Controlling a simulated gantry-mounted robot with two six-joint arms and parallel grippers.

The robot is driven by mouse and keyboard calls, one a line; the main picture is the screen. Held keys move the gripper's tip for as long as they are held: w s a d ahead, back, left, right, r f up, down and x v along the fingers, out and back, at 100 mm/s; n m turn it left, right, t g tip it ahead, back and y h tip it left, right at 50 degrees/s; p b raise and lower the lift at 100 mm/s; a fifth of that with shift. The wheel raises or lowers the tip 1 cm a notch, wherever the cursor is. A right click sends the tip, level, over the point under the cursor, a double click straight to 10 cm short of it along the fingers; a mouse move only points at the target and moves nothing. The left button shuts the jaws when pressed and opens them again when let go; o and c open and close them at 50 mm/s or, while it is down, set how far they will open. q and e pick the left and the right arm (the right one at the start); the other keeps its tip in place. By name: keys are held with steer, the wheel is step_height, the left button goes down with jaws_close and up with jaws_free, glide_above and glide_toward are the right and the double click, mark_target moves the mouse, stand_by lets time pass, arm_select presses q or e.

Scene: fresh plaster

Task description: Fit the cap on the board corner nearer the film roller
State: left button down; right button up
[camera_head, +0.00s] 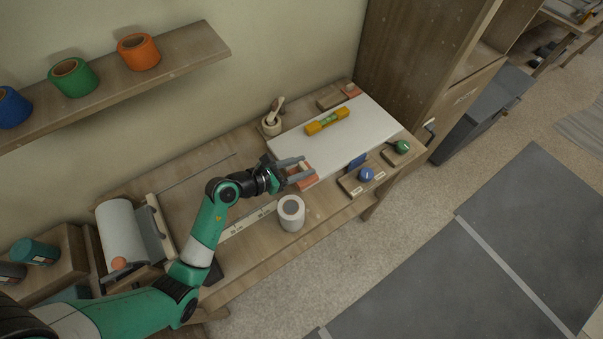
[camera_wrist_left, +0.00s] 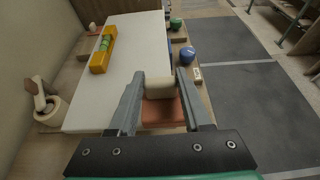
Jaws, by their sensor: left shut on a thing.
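The white board (camera_head: 362,138) lies flat on the wooden bench; it also shows in the left wrist view (camera_wrist_left: 130,75). My left gripper (camera_head: 298,172) is shut on the cap (camera_head: 303,181), a reddish-brown piece with a cream part, between both fingers in the left wrist view (camera_wrist_left: 161,108). The cap is at the board's front left corner, on the side of the film roller (camera_head: 122,232). The fingers hide part of that corner, and I cannot tell whether the cap is seated or just above. My right gripper is not in view.
A yellow level (camera_head: 328,121) lies on the board. A mortar-like pot (camera_head: 271,126) stands behind it. Blue (camera_head: 366,174) and green (camera_head: 402,146) knobs sit on small blocks in front. Another reddish piece (camera_head: 352,90) is at the back corner.

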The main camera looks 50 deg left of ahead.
arm_select(q)
steer(key=shift+w+a+f, duration=0.15)
steer(key=shift+f, duration=0.1)
steer(key=shift+w+a+f+b, duration=0.1)
steer(key=shift+f+b, duration=0.1)
steer(key=shift+f, duration=0.7)
steer(key=shift+w+a+f+b, duration=0.1)
steer(key=shift+f+b, duration=0.1)
steer(key=shift+f, duration=0.65)
steer(key=shift+f+b, duration=0.35)
steer(key=shift+f, duration=0.3)
steer(key=shift+c, duration=1.7)
jaws_free()
steer(key=shift+r, duration=0.15)
